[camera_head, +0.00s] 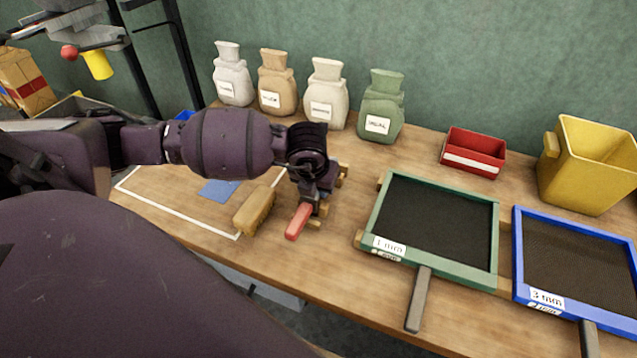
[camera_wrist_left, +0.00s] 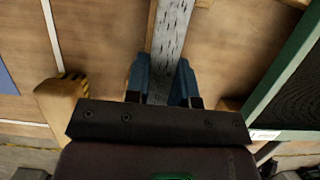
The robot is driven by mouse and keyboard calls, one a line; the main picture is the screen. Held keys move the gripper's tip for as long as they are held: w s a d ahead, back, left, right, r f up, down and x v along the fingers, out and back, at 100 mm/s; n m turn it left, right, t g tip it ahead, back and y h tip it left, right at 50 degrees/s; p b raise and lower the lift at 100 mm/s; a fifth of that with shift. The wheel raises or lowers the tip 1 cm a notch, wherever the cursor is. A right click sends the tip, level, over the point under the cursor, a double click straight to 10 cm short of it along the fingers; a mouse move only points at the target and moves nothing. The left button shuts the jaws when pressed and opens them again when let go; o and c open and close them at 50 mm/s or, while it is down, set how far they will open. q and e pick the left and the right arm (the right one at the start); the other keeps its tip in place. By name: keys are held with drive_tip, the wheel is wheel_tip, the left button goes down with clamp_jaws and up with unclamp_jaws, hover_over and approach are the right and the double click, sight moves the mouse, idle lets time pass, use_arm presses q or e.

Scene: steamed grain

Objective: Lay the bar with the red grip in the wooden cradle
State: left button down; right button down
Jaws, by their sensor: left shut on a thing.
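The bar's red grip (camera_head: 298,221) sticks out toward the table's front edge from under my left gripper (camera_head: 316,205). In the left wrist view the speckled grey bar (camera_wrist_left: 172,40) runs between the blue fingers of my left gripper (camera_wrist_left: 164,88), which is shut on it. Parts of the wooden cradle (camera_head: 342,171) show just behind and beside the gripper; its wood also shows along the bar in the left wrist view (camera_wrist_left: 152,22). My arm hides most of bar and cradle, so I cannot tell whether the bar rests in it. My right gripper is not in view.
A brush-like tan block (camera_head: 254,211) lies just left of the red grip. The green-framed sieve (camera_head: 381,215) is close on the right, with a blue-framed sieve (camera_head: 519,250) beyond. Several sacks, a red tray (camera_head: 473,160) and a yellow bin (camera_head: 585,175) stand behind.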

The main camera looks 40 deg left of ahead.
use_arm(q)
drive_tip(key=shift+f, duration=0.4)
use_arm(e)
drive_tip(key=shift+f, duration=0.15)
use_arm(q)
drive_tip(key=c, duration=0.9)
unclamp_jaws()
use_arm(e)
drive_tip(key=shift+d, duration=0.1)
use_arm(q)
drive_tip(key=shift+f, duration=0.1)
drive_tip(key=p+v, duration=0.1)
drive_tip(key=v, duration=0.4)
drive_tip(key=shift+r, duration=0.2)
drive_tip(key=v, duration=0.4)
drive_tip(key=shift+s+d+r, duration=0.1)
drive_tip(key=shift+s+r, duration=0.1)
drive_tip(key=shift+r, duration=0.15)
drive_tip(key=shift+s+r+p, duration=0.15)
drive_tip(key=shift+r+p, duration=0.15)
drive_tip(key=shift+r, duration=0.05)
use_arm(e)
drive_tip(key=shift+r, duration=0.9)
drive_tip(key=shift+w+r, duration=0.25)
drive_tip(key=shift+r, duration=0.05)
